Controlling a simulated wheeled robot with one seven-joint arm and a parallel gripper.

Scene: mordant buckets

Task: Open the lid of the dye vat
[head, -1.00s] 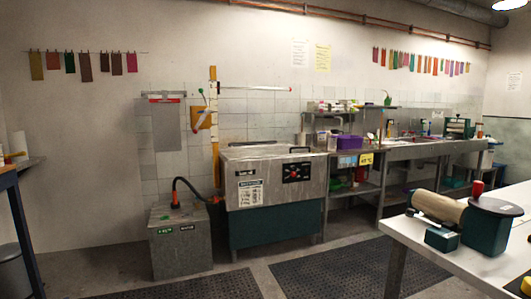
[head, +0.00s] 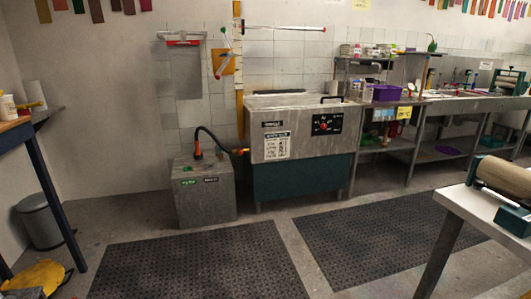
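The dye vat (head: 290,148) stands against the tiled back wall, near the middle of the head view. It has a grey metal upper body with labels and a dark control panel (head: 326,124), above a dark green base (head: 302,178). Its lid (head: 290,100) lies flat on top and looks shut. A dark handle (head: 331,98) shows at the right part of the lid. My gripper is not in view.
A grey metal box (head: 204,195) with a black hose stands left of the vat. Two dark floor mats (head: 190,262) lie on open floor before it. A white table (head: 490,205) juts in at right, a blue-legged bench (head: 50,190) and bin (head: 40,221) at left. A steel counter (head: 450,110) runs right.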

